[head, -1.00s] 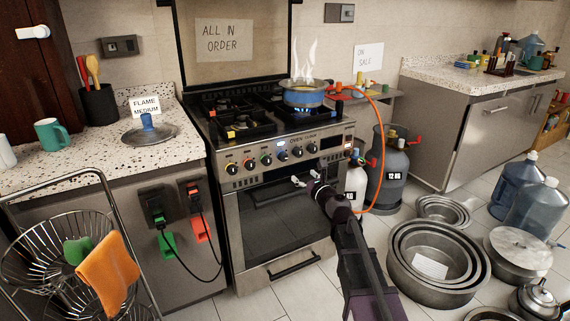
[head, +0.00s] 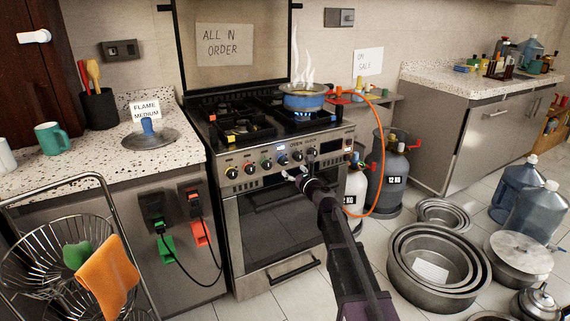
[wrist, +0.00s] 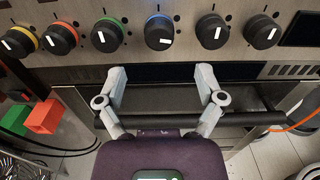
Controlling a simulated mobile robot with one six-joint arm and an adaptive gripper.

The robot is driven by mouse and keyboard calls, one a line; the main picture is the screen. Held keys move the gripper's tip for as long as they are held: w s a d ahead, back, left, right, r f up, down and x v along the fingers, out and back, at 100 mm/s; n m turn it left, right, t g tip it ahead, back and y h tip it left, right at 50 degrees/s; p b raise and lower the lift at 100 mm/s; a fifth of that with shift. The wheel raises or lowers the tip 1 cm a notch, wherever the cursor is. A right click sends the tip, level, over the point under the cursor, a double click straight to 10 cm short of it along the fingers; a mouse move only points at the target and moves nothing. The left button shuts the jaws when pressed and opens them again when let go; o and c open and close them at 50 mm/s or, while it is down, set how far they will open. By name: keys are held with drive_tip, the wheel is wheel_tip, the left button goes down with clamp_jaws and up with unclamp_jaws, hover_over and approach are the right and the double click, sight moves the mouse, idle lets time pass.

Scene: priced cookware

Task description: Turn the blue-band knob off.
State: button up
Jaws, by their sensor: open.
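The blue-band knob (wrist: 159,31) is the fourth from the left in the row on the oven front. Its white mark lies roughly crosswise in the wrist view. It also shows in the head view (head: 282,159), small. My gripper (wrist: 161,72) is open and empty, its two fingers spread below the blue-band knob, one to either side of it, apart from it. In the head view my gripper (head: 297,179) is in front of the oven, just below the knob row.
The green-band knob (wrist: 107,35) is left of the blue-band knob and a plain dark knob (wrist: 214,31) is right of it. The oven handle bar (wrist: 262,119) runs below my fingers. An orange hose (head: 382,150) and gas cylinders (head: 392,180) stand right of the stove.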

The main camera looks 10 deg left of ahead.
sight(285, 162)
drive_tip(key=shift+x, duration=3.5)
drive_tip(key=c, duration=1.1)
